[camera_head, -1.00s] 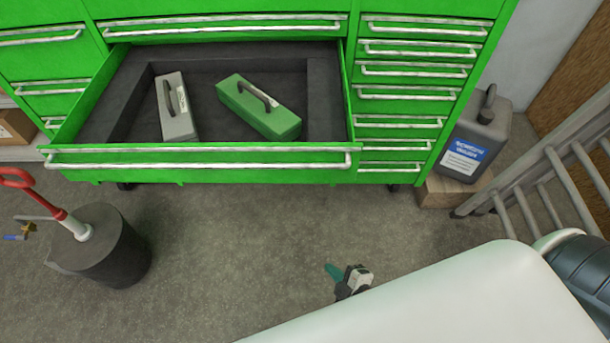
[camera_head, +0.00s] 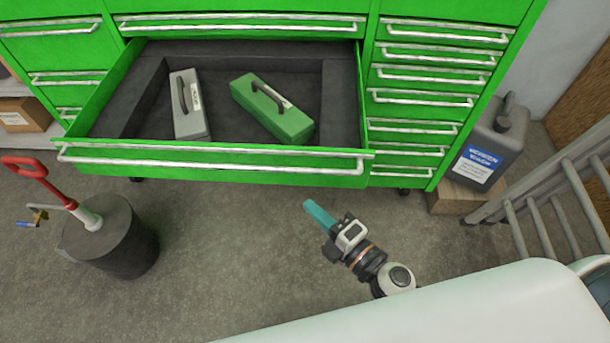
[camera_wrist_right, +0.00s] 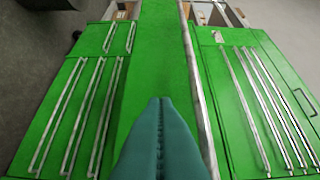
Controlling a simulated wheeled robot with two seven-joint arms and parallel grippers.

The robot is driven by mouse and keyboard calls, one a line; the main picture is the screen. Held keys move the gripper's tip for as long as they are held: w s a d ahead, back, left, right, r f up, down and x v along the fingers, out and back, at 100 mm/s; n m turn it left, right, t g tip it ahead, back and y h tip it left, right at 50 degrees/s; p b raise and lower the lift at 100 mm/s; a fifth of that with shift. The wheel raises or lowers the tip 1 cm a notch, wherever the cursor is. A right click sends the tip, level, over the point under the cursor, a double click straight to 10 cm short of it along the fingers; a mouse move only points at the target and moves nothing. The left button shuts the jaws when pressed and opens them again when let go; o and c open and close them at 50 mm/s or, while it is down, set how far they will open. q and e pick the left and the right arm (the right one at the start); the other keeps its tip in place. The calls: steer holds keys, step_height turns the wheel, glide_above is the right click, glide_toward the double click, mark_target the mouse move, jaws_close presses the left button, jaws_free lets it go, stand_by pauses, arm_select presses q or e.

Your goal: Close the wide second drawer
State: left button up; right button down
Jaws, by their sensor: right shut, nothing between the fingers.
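The wide second drawer (camera_head: 215,170) is pulled out of the green cabinet, with a silver bar handle (camera_head: 215,162) along its front. A grey box (camera_head: 189,118) and a green box (camera_head: 278,119) with dark handles lie inside. My right gripper (camera_head: 312,208) is shut and empty, in front of and below the drawer's right part, apart from it in the head view. In the right wrist view its teal fingers (camera_wrist_right: 162,125) are together and point towards the green cabinet fronts. My left gripper is not in view.
A column of narrow closed drawers (camera_head: 420,100) stands right of the open one. A grey canister (camera_head: 490,145) sits on a wooden block by a ladder (camera_head: 560,200). A dark cylinder with a red handle (camera_head: 110,238) stands at left. Floor before the drawer is clear.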

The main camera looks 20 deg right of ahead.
mark_target(304, 183)
steer(key=shift+w+a+p, duration=0.15)
steer(key=shift+w+p, duration=0.25)
steer(key=shift+w, duration=1.4)
steer(key=shift+w+a+p, duration=0.1)
steer(key=shift+w+p, duration=0.25)
steer(key=shift+w, duration=1.45)
